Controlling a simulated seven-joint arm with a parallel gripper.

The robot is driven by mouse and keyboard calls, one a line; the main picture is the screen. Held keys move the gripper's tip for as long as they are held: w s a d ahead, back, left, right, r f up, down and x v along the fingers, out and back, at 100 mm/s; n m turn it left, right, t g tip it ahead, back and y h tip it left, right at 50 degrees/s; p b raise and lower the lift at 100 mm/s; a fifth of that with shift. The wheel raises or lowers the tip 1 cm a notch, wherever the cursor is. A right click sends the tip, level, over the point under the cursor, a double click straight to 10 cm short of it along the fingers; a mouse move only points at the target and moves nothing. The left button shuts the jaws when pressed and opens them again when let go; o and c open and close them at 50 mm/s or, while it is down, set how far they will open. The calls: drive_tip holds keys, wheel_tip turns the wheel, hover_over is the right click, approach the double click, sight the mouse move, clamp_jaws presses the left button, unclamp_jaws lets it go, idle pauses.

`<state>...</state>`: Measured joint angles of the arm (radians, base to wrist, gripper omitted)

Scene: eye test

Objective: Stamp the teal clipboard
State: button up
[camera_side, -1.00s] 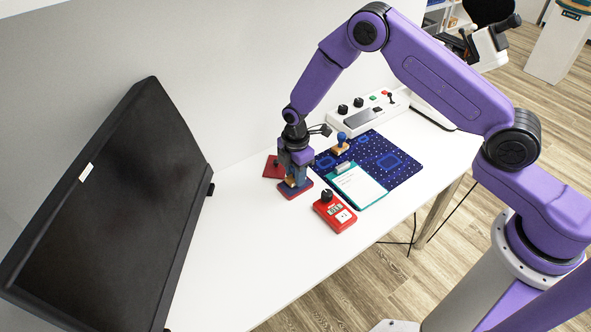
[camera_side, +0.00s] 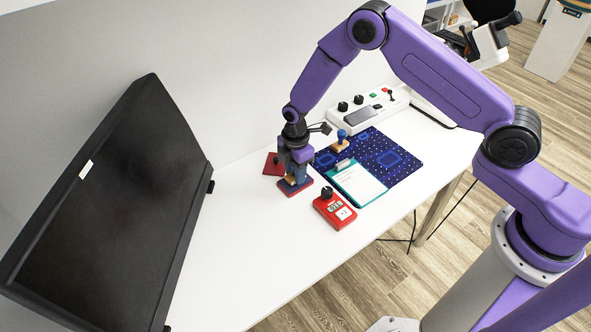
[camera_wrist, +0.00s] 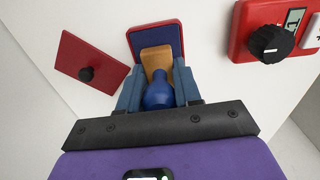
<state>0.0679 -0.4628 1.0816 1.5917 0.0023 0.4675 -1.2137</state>
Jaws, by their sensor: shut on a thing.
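My gripper (camera_side: 294,180) points down over the ink pad and is shut on a stamp with a blue handle (camera_wrist: 158,93) and a wooden base. The wrist view shows blue-grey fingers (camera_wrist: 157,92) on both sides of the handle. The stamp's base overlaps the blue ink pad (camera_wrist: 154,38) in its red tray; whether they touch is hard to tell. The teal clipboard (camera_side: 358,185) with white paper lies to the right in the side view, partly on a dark blue patterned mat (camera_side: 400,152).
A second blue-handled stamp (camera_side: 341,141) stands on the mat behind the clipboard. A red lid with a black knob (camera_wrist: 92,62) lies beside the pad. A red device with a dial (camera_side: 335,210) is in front of the clipboard. A control box (camera_side: 368,111) and a black monitor (camera_side: 110,205) flank the work.

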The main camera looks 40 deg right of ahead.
drive_tip(key=shift+f, duration=0.45)
idle(1.1)
drive_tip(key=shift+r, duration=0.1)
drive_tip(key=shift+r, duration=3.45)
drive_tip(key=s+d, duration=0.4)
drive_tip(key=d, duration=0.3)
hover_over(363, 187)
drive_tip(key=shift+f, duration=3.15)
drive_tip(key=shift+f, duration=0.6)
